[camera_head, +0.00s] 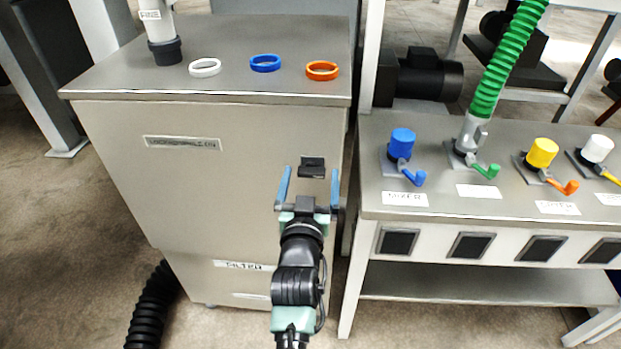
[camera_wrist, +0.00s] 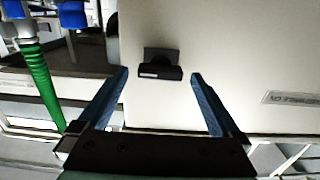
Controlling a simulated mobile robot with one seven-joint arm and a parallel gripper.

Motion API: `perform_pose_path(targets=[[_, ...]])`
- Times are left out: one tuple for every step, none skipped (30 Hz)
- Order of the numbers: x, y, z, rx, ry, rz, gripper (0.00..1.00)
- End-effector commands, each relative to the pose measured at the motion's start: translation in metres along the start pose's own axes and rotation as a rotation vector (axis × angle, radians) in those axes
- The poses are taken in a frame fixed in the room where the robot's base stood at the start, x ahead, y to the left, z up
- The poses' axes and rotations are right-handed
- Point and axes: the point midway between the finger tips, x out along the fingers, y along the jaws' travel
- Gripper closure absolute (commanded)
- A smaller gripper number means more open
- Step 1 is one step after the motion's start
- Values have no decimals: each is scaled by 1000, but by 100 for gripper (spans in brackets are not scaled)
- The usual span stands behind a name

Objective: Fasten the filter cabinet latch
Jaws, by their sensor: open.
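The filter cabinet (camera_head: 200,190) is a large beige-grey box with a flat metal top and a "FILTER" label low on its front. Its latch (camera_head: 312,167) is a small black piece near the upper right of the front face. In the wrist view the latch (camera_wrist: 161,66) is a black block with a pale label, on a dark backing plate. My gripper (camera_head: 308,178) has two blue fingers, spread apart and empty, in front of the cabinet. In the wrist view the gripper (camera_wrist: 160,76) has its fingers on either side of the latch in the picture. I cannot tell how far away the latch is.
White (camera_head: 205,67), blue (camera_head: 265,63) and orange (camera_head: 322,70) rings lie on the cabinet top. To the right is a bench (camera_head: 470,205) with coloured caps, small levers and a green hose (camera_head: 508,55). A black corrugated hose (camera_head: 152,305) lies at the lower left.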

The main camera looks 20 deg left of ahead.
Motion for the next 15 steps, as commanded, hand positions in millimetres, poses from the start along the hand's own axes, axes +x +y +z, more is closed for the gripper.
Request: perform_pose_path(targets=[[0, 0, 0, 0, 0, 0, 0], [0, 0, 0, 0, 0, 0, 0], [0, 0, 0, 0, 0, 0, 0], [0, 0, 0, 0, 0, 0, 4], [0, 0, 0, 0, 0, 0, 9], [0, 0, 0, 0, 0, 0, 16], [0, 0, 0, 0, 0, 0, 22], [0, 0, 0, 0, 0, 0, 27], [0, 0, 0, 0, 0, 0, 34], [0, 0, 0, 0, 0, 0, 40], [0, 0, 0, 0, 0, 0, 45], [0, 0, 0, 0, 0, 0, 52], [0, 0, 0, 0, 0, 0, 58], [0, 0, 0, 0, 0, 0, 63], [0, 0, 0, 0, 0, 0, 70]])
